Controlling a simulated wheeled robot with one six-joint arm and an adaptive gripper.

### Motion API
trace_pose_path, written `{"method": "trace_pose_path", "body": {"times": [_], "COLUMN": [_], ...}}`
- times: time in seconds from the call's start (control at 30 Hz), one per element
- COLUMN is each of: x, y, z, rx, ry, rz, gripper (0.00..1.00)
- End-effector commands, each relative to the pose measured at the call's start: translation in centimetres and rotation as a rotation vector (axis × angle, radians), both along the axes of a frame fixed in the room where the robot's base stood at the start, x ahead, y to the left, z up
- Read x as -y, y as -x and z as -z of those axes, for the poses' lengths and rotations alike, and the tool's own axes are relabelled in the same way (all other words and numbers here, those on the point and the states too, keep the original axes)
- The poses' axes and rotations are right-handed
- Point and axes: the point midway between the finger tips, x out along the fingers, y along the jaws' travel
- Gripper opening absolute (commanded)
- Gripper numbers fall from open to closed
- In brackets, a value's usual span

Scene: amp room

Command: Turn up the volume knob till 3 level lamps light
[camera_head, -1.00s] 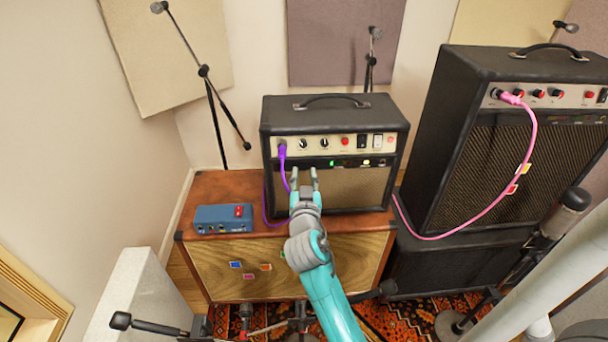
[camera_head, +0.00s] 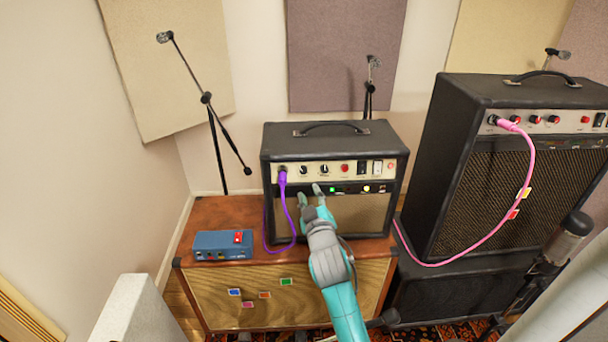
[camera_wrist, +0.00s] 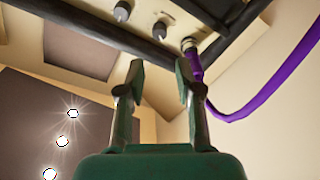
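The small black amp (camera_head: 385,218) stands on a wooden cabinet. Its cream panel carries two dark knobs, the left one (camera_head: 303,170) and the right one (camera_head: 324,169); their labels are too small to read. In the strip below, a green lamp (camera_head: 333,190) and a yellowish lamp (camera_head: 366,188) look lit; other lamps are unclear. My gripper (camera_head: 311,192) is open and empty, with its fingertips just below the knobs. In the wrist view, the gripper (camera_wrist: 159,68) has its fingers apart. A knob (camera_wrist: 160,30) shows beyond the fingertips, apparently untouched.
A purple plug and cable (camera_head: 283,185) sit left of the knobs; in the wrist view the cable (camera_wrist: 240,112) passes close to one finger. A blue pedal box (camera_head: 222,244) lies on the wooden cabinet (camera_head: 195,218). A larger amp (camera_head: 480,185) with a pink cable stands at right.

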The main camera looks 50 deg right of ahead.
Motion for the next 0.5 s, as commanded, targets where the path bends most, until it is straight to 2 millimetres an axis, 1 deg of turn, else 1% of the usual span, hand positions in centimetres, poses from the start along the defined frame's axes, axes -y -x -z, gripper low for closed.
{"method": "trace_pose_path", "body": {"times": [0.17, 0.5], "x": [1.2, 4.8], "y": [-1.5, -6.1], "z": [-0.1, -0.1], "rx": [0.000, 0.000], "ry": [0.002, 0.001], "rz": [0.002, 0.002], "gripper": [0.35, 0.35]}}
